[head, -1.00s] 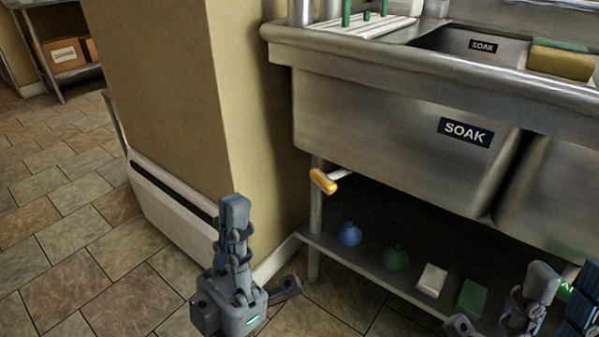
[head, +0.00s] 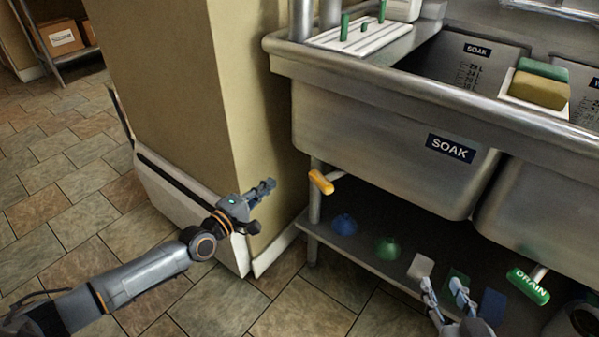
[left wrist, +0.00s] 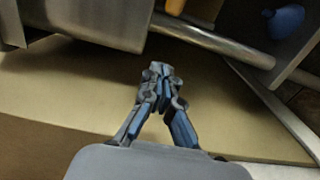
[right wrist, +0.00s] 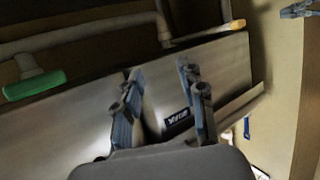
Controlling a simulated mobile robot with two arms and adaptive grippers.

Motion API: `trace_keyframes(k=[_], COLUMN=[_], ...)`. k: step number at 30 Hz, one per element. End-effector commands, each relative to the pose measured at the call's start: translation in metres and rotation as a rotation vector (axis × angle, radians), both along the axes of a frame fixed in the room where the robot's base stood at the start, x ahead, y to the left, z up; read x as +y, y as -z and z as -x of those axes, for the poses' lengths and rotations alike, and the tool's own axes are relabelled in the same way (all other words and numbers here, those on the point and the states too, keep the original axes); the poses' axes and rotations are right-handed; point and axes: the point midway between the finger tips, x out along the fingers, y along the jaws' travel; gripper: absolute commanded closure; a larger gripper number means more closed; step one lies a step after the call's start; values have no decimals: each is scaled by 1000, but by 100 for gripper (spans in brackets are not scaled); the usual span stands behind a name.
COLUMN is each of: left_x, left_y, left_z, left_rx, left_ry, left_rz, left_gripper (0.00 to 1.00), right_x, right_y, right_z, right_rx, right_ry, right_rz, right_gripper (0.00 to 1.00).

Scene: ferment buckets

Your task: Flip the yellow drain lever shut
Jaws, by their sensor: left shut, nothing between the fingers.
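The yellow drain lever (head: 321,181) sticks out under the left sink basin, beside the sink's front leg. Its end also shows at the top edge of the left wrist view (left wrist: 175,6). My left gripper (head: 270,187) is shut and empty, to the left of the lever and apart from it, in front of the tan wall. Its closed fingers show in the left wrist view (left wrist: 160,72). My right gripper (head: 445,290) is open and empty, low at the right in front of the bottom shelf.
The steel sink (head: 370,120) with its SOAK label overhangs the lever. A green DRAIN handle (head: 528,287) is at the lower right. The lower shelf (head: 365,255) holds a blue and a green item and several blocks. Tiled floor (head: 70,190) is open at left.

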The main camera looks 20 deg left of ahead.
Motion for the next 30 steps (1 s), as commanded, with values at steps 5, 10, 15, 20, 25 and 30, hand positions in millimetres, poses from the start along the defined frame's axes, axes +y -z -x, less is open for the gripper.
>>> trace_keyframes(k=[5,10,15,20,25,30], left_x=[-1,-4,-14,-24,-31,-38], left_y=[0,0,0,1,1,-1], left_z=[0,-10,-36,-60,-81,-94], left_rx=[-2,-6,-9,-6,-6,-6], left_ry=[0,-1,-1,0,0,1], left_rz=[0,0,0,0,-1,-1], left_gripper=[100,100,100,100,100,100], right_x=[0,3,8,14,17,19], right_y=[0,-8,-33,-63,-93,-115], right_z=[0,-4,-12,-15,-12,-7], right_rx=[-3,-54,-196,-362,-523,-634], right_ry=[0,-4,-13,-24,-33,-39], right_rz=[-1,-13,-49,-91,-134,-164], right_gripper=[60,60,60,60,60,60])
